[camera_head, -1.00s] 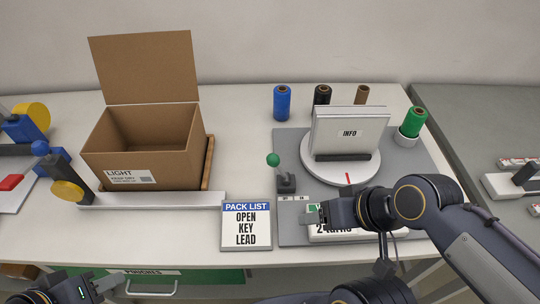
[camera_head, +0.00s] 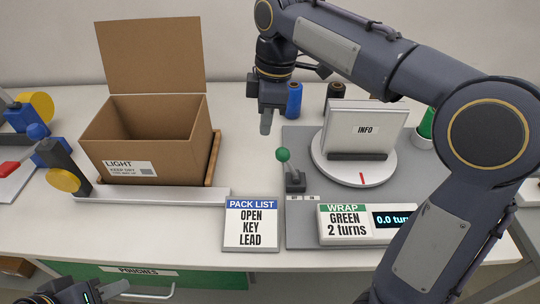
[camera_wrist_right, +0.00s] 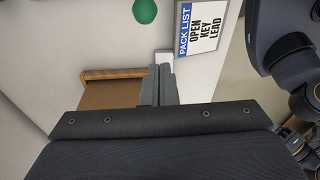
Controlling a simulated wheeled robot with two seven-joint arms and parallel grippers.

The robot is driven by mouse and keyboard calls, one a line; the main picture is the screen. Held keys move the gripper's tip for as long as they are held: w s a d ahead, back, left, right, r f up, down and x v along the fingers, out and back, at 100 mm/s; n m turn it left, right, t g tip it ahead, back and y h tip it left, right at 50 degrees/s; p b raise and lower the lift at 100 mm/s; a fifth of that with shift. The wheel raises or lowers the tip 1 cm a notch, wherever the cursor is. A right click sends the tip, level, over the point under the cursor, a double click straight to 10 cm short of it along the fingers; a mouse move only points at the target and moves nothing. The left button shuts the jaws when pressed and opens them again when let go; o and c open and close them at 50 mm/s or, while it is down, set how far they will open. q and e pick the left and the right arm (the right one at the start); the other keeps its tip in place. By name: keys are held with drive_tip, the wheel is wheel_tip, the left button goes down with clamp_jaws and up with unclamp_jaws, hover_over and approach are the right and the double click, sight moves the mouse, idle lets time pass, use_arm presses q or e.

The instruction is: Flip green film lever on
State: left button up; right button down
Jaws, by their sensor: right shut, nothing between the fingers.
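The film lever has a green ball knob (camera_head: 283,155) on a thin stem rising from a dark base (camera_head: 296,183). The stem leans a little left; small labels (camera_head: 303,198) in front are too small to read. My right gripper (camera_head: 266,124) points down, shut and empty, above and behind the knob, slightly to its left and apart from it. In the right wrist view its fingers (camera_wrist_right: 165,85) are together, and the green knob (camera_wrist_right: 145,10) shows at the top edge. My left gripper (camera_head: 100,291) is low at the left, partly cut off; its opening is unclear.
A turntable (camera_head: 322,165) holds an INFO box (camera_head: 350,115). A WRAP sign (camera_head: 345,222) reads green, 2 turns, with a 0.0 display. A pack list sign (camera_head: 251,225) and open carton (camera_head: 150,140) stand left. Film spools (camera_head: 294,99) stand behind; the green one (camera_head: 427,124) is partly hidden.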

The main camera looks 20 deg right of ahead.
sight(289, 164)
drive_tip(key=shift+w+a+f+n, duration=0.2)
drive_tip(key=shift+w+a+n, duration=0.55)
drive_tip(key=shift+a, duration=0.15)
drive_tip(key=shift+f, duration=0.1)
wheel_tip(289, 164, down, 10)
drive_tip(key=a+b, duration=0.1)
drive_tip(key=b, duration=0.1)
drive_tip(key=shift+s+d+r+p, duration=0.15)
drive_tip(key=shift+d+r, duration=0.05)
drive_tip(key=shift+d, duration=0.45)
drive_tip(key=shift+s+d+r+p, duration=0.1)
drive_tip(key=shift+d+r, duration=0.05)
drive_tip(key=shift+d, duration=0.5)
drive_tip(key=shift+s+d+r+p, duration=0.15)
drive_tip(key=shift+d+r, duration=0.05)
drive_tip(key=shift+d, duration=0.45)
drive_tip(key=shift+d, duration=0.15)
